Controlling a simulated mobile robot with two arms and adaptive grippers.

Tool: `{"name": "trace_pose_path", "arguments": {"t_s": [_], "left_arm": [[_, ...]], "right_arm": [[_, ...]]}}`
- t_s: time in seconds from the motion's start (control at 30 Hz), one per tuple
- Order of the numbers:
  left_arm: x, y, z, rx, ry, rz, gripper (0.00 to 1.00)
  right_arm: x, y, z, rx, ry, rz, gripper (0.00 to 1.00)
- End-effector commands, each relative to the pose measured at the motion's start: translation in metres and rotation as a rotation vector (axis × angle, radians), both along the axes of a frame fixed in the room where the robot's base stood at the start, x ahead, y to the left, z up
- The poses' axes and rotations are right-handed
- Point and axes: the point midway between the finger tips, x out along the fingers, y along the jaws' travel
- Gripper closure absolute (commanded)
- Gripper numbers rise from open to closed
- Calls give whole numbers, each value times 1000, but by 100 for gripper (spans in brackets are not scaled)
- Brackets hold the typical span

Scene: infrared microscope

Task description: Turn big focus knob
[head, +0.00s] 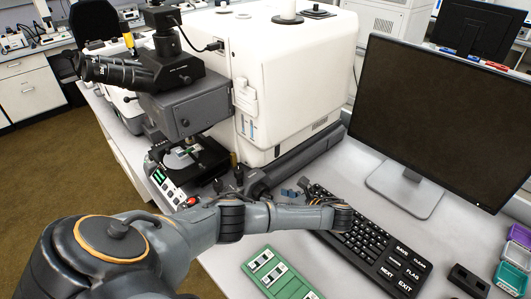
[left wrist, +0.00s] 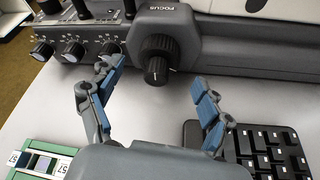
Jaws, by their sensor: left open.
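The big focus knob (left wrist: 157,68) is a dark ribbed cylinder with a pale mark, on a grey housing labelled FOCUS (left wrist: 168,22) in the left wrist view. My left gripper (left wrist: 153,74) is open, with one blue-padded finger to the left of the knob and one to the right. Both fingers look apart from the knob, with nothing held. In the head view, my left arm reaches across the table and its gripper (head: 290,192) is small beside the microscope (head: 285,80) base. My right gripper is not in view.
Several smaller knobs (left wrist: 73,50) line the panel left of the focus housing. A black keyboard (head: 370,245) lies close to the right of my gripper, with a monitor (head: 440,110) behind it. A green slide tray (head: 280,275) lies on the near side of my arm.

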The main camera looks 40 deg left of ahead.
Motion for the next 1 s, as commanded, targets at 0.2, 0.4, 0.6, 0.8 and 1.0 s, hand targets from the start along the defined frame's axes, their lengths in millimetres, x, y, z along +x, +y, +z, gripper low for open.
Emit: {"name": "trace_pose_path", "arguments": {"t_s": [0.2,0.4,0.6,0.8,1.0], "left_arm": [[-2,34,-12,2,2,1,21],[-2,46,-17,-1,0,0,21],[-2,47,-18,-1,0,0,21],[-2,47,-18,-1,0,0,46],[-2,47,-18,-1,0,0,76]], "right_arm": [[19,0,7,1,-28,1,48],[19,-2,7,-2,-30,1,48],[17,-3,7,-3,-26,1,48],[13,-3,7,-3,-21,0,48],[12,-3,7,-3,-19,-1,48]]}}
